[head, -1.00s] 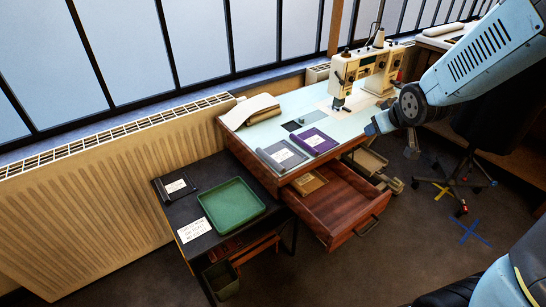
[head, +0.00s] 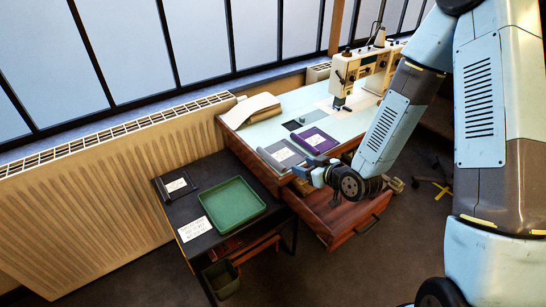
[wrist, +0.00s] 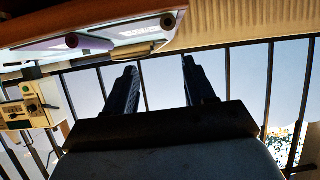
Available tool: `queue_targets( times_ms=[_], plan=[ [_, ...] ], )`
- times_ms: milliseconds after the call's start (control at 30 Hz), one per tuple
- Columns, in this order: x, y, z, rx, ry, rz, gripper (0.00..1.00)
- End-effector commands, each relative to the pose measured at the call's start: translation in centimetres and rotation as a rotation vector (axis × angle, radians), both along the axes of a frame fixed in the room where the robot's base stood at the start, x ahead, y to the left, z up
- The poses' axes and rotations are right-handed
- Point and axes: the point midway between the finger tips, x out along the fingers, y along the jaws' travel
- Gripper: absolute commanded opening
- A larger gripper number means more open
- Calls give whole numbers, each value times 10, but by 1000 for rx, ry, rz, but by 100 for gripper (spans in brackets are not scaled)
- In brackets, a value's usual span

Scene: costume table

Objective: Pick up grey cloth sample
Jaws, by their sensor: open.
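The grey cloth sample (head: 276,151) lies flat on the pale top of the sewing table, at its front edge, with a white label on it. A purple sample (head: 316,140) lies just right of it. My gripper (head: 302,172) is beside the table's front edge, close to the grey sample's near right end and over the drawer. In the wrist view its two dark fingers (wrist: 159,65) are apart with nothing between them. The tabletop edge and roll-like sample ends show upside down at upper left there; which is grey is hard to tell.
The open drawer (head: 345,220) juts out below my gripper. A green tray (head: 232,204) and a dark labelled sample (head: 174,187) are on the black side table (head: 205,172). A sewing machine (head: 362,70) stands behind. A cream cloth roll (head: 250,108) lies at the table's left.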

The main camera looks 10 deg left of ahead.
Motion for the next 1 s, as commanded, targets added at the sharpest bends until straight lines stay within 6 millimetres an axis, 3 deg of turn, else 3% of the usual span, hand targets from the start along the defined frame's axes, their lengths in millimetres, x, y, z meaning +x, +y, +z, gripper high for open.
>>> queue_targets(
  times_ms=[233, 600, 1000],
  plan=[
    [-2, 14, -9, 39, -5, 10, 54],
    [32, 58, -32, 38, -5, 11, 54],
    [48, 81, -44, 38, -3, 11, 54]
  ],
)
